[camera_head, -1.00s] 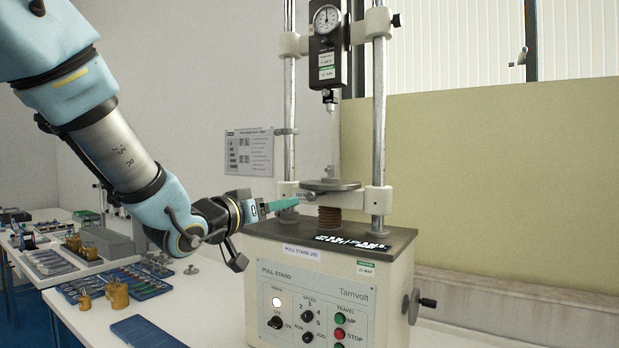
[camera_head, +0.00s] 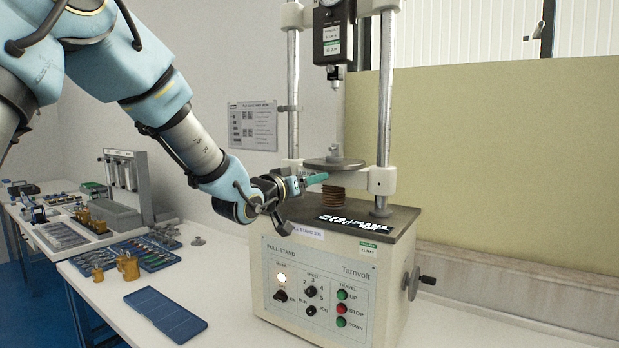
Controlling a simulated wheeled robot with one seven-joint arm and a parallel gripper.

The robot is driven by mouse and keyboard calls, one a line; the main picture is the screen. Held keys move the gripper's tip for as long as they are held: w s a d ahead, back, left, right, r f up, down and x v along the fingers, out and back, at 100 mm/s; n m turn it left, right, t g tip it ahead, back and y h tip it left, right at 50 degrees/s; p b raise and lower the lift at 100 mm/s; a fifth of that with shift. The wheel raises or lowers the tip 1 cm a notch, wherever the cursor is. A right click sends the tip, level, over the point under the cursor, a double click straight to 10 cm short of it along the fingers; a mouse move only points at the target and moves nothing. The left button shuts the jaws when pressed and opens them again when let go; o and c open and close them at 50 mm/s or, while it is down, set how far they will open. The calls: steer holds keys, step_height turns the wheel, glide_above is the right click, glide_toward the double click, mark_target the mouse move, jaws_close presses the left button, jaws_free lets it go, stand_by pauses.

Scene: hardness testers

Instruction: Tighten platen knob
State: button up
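The pull stand (camera_head: 330,285) stands on the white bench with its round grey platen (camera_head: 331,165) between two chrome columns. A small grey knob-like post (camera_head: 336,152) rises from the top of the platen. A ribbed brown bellows (camera_head: 333,194) is under it. My gripper (camera_head: 318,179) reaches in from the left, its teal fingertips just below the platen's left front edge. I see the fingers side-on, so I cannot tell their gap, whether they touch anything, or whether a knob is hidden behind them.
A black gauge head (camera_head: 333,40) hangs above the platen. A handwheel (camera_head: 413,283) sticks out on the stand's right side. On the left are a blue flat case (camera_head: 166,314), brass weights (camera_head: 128,266) and a tool tray (camera_head: 155,255). Bench space in front of these is clear.

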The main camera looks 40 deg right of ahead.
jaws_close()
stand_by(0.4)
